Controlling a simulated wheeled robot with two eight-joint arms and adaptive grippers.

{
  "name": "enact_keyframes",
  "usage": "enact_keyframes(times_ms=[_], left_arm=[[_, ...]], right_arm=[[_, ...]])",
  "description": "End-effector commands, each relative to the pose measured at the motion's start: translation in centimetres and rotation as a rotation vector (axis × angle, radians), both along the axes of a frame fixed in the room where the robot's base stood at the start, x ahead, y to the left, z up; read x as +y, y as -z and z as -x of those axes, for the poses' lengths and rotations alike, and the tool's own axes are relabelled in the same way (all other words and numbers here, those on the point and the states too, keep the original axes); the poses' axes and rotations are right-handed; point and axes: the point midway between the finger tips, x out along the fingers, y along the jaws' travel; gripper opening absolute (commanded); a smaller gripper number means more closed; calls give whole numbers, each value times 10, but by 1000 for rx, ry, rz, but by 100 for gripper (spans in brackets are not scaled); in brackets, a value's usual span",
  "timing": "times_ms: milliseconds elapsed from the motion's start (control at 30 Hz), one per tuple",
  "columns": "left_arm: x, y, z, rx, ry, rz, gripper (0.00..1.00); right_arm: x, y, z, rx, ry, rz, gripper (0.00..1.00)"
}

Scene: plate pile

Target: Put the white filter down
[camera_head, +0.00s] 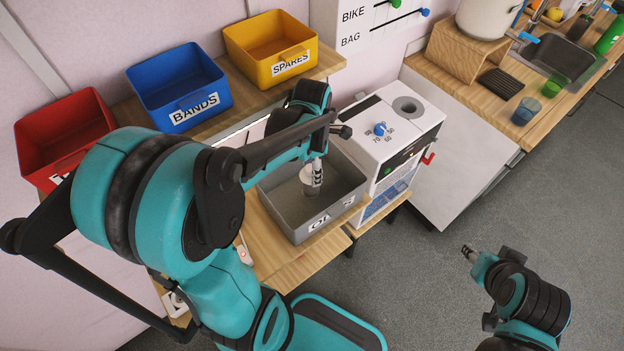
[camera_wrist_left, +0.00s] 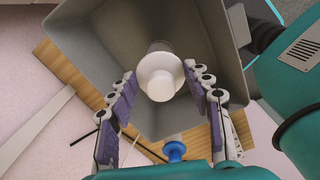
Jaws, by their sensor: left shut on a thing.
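The white filter (camera_head: 309,179) is low over the inside of a grey bin (camera_head: 276,205). In the left wrist view the filter (camera_wrist_left: 160,76) is a pale round piece with a wider collar, between my fingers. My left gripper (camera_head: 315,172) is shut on it and reaches down into the bin from above. The wrist view shows the purple-padded fingers of the left gripper (camera_wrist_left: 163,84) on both sides. I cannot tell whether the filter touches the bin floor. My right gripper (camera_head: 470,252) is away at the lower right; its fingers are too small to judge.
A white machine with a blue knob (camera_head: 380,129) stands right of the bin. Red (camera_head: 62,128), blue "BANDS" (camera_head: 190,115) and yellow "SPARES" (camera_head: 275,70) bins stand behind. A counter with a sink (camera_head: 550,55) is at the far right. The floor (camera_head: 400,285) is clear.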

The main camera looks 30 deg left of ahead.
Motion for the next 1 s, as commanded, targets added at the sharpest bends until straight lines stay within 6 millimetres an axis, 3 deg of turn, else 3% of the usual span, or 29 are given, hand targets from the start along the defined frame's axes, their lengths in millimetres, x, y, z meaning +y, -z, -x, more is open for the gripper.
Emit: enact_keyframes(times_ms=[367, 733, 767, 800, 833, 1000], left_arm=[[0, 43, 0, 0, 0, 0, 3], [0, 47, 0, 0, 0, 0, 3], [0, 47, 0, 0, 0, 0, 52], [0, 46, 0, 0, 0, 0, 63], [0, 46, 0, 0, 0, 0, 71], [0, 46, 0, 0, 0, 0, 71]], right_arm=[[0, 17, 0, 0, 0, 0, 40], [0, 19, 0, 0, 0, 0, 40], [0, 19, 0, 0, 0, 0, 40], [0, 18, 0, 0, 0, 0, 40], [0, 18, 0, 0, 0, 0, 40], [0, 18, 0, 0, 0, 0, 40]])
